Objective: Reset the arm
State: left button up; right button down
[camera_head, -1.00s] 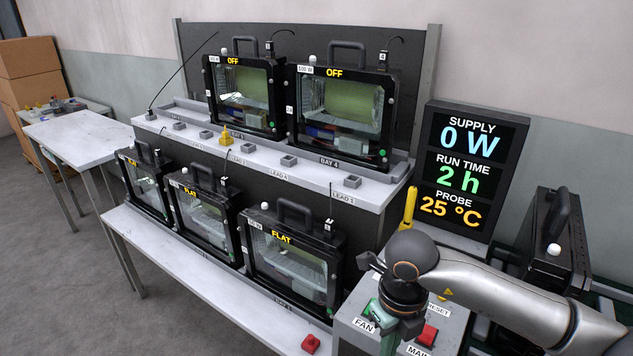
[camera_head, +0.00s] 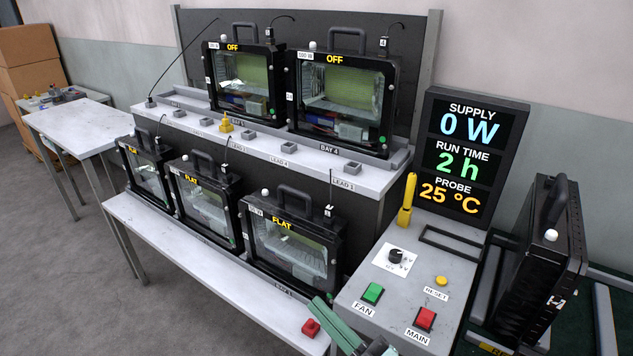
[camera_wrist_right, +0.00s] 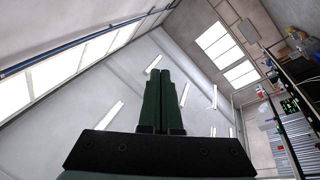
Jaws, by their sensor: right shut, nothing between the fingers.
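My right gripper (camera_head: 335,318) shows at the bottom edge of the head view, its green fingers pointing up and left beside the control panel (camera_head: 355,318). In the right wrist view its two fingers (camera_wrist_right: 165,85) lie together with nothing between them, and they point toward the ceiling. The rest of the right arm is out of the head view. My left gripper is not in view. The panel carries a green FAN button (camera_head: 373,293), a red MAIN button (camera_head: 425,318), a yellow RESET button (camera_head: 441,281) and a black dial (camera_head: 396,256).
A red block (camera_head: 311,328) lies on the bench near the gripper. A yellow probe (camera_head: 407,200) stands behind the panel. A black housing (camera_head: 545,265) stands at right. The display (camera_head: 468,155) reads 0 W, 2 h, 25 °C.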

jog(key=s+d+f+m+g+h, duration=0.1)
jog(key=s+d+f+m+h, duration=0.1)
jog(key=d+f+m+h, duration=0.5)
jog(key=s+d+f+m+h, duration=0.2)
jog(key=d+f+m+h, duration=0.2)
jog(key=f, duration=0.6)
jog(key=s+d+f+m+g+h, duration=0.2)
jog(key=s+d+f+m+g, duration=0.1)
jog(key=s+f, duration=0.7)
jog(key=shift+d+f+g, duration=0.25)
jog(key=shift+d+g, duration=0.55)
jog(key=shift+g, duration=0.2)
